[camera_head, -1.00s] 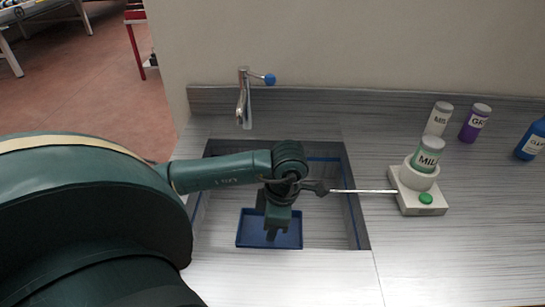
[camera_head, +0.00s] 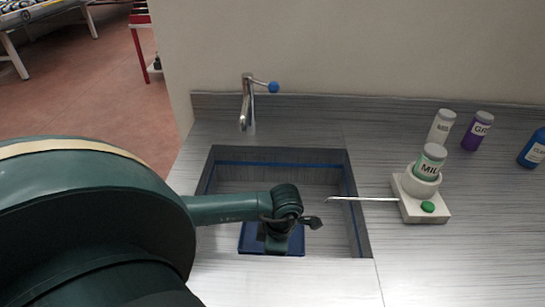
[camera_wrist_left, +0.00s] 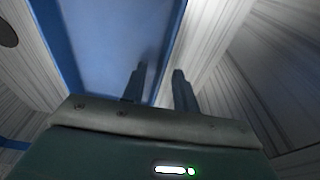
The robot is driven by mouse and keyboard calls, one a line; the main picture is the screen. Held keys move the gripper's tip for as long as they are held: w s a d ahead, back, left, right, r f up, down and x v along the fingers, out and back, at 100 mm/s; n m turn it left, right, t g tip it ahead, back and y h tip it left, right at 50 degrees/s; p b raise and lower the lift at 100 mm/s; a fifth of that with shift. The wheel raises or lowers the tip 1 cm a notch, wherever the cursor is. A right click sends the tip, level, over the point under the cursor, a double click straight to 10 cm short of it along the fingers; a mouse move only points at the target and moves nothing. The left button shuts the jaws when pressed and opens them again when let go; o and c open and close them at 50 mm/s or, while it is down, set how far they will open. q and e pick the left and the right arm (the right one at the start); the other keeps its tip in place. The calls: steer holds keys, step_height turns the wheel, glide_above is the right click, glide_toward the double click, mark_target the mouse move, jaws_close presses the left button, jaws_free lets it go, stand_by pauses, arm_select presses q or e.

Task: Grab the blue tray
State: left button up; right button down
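The blue tray (camera_head: 248,241) lies in the sunken sink basin, near its front edge. My left gripper (camera_head: 277,244) is low over the tray and, with its wrist, hides the tray's middle. In the left wrist view my left gripper (camera_wrist_left: 158,74) has its two fingers apart. One finger is over the blue inside of the tray (camera_wrist_left: 105,50) and the other is beyond its edge, with the tray's rim running between them. I cannot tell whether either finger touches the rim. My right gripper is not in view.
A tap (camera_head: 246,105) with a blue knob stands behind the sink. Right of the sink is a white device (camera_head: 426,210) with a green button, a bottle and a thin rod pointing towards the basin. Several bottles (camera_head: 478,131) stand at the back right. The front counter is clear.

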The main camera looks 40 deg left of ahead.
arm_select(q)
jaws_close()
steer(key=shift+w, duration=0.1)
stand_by(1.1)
